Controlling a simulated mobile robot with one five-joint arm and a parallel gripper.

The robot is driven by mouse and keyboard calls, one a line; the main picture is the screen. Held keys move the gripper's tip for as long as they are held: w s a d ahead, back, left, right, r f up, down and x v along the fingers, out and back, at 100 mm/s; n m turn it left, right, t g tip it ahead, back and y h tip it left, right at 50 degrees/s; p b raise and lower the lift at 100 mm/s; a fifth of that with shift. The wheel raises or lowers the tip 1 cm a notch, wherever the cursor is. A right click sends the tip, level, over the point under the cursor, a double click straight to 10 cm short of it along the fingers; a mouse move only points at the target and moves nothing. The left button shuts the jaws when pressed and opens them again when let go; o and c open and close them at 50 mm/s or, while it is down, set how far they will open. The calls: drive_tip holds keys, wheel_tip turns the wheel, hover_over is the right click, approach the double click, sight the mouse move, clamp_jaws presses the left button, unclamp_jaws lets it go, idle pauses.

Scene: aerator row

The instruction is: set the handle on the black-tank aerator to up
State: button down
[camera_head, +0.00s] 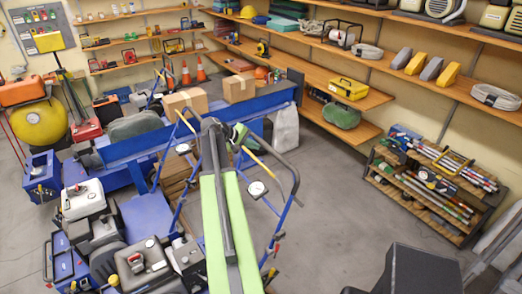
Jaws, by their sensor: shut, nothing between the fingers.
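Several aerators with blue frames stand at the left and middle. A dark tank or engine (187,262) shows at the lower middle, left of my green arm, and seems to belong to the black-tank aerator. A looped handle with blue tubes and a dark grey grip (284,166) rises around my arm; I cannot tell for sure which machine it belongs to or how its handle is set. My gripper (212,126) is at the far end of my arm, small, shut and empty. It overlaps the handle in the picture; whether they touch is unclear.
A white-tank engine (82,199) stands at the left. Cardboard boxes (238,88) rest on a blue machine behind. Wooden shelves (375,98) line the right wall, with a low tool rack (425,190) below. Grey floor (335,205) between the handle and rack is clear.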

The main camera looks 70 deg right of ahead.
sight(276, 154)
drive_tip(key=b+x, duration=0.7)
drive_tip(key=x, duration=0.5)
drive_tip(key=shift+w+f, duration=0.1)
drive_tip(key=shift+f, duration=0.05)
drive_tip(key=shift+d, duration=0.15)
